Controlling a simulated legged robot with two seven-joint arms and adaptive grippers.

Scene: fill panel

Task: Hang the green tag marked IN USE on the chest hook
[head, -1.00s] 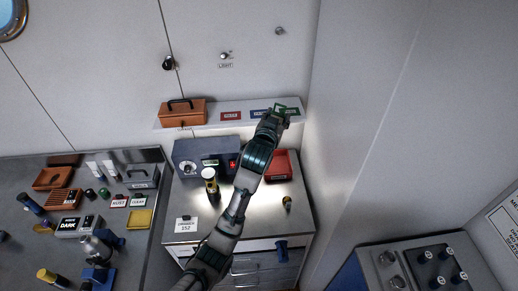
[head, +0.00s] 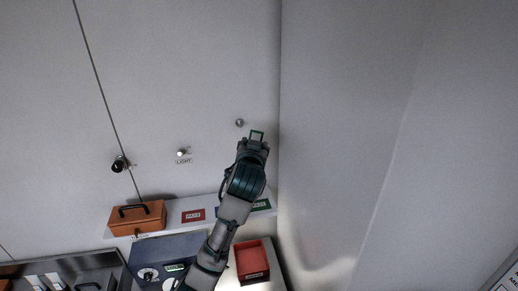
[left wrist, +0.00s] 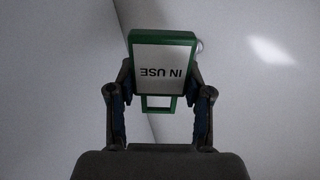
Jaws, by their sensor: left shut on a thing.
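The green tag (head: 257,136) is at the tip of my left gripper (head: 254,147), high in front of the back wall. In the left wrist view the tag (left wrist: 162,65) has a green rim and a white face reading IN USE upside down. Its green loop (left wrist: 158,104) lies between the fingers of my left gripper (left wrist: 160,110), which is shut on the tag. A small round wall knob (head: 239,122), perhaps the hook, is just left of and above the tag. In the wrist view the knob (left wrist: 199,46) is partly hidden behind the tag's edge. My right gripper is out of view.
A wall shelf (head: 225,207) below holds an orange box (head: 137,217) and coloured plates, including a red one (head: 193,215). A light switch (head: 181,153) and a black fitting (head: 119,163) are farther left. A side wall (head: 340,150) stands close right.

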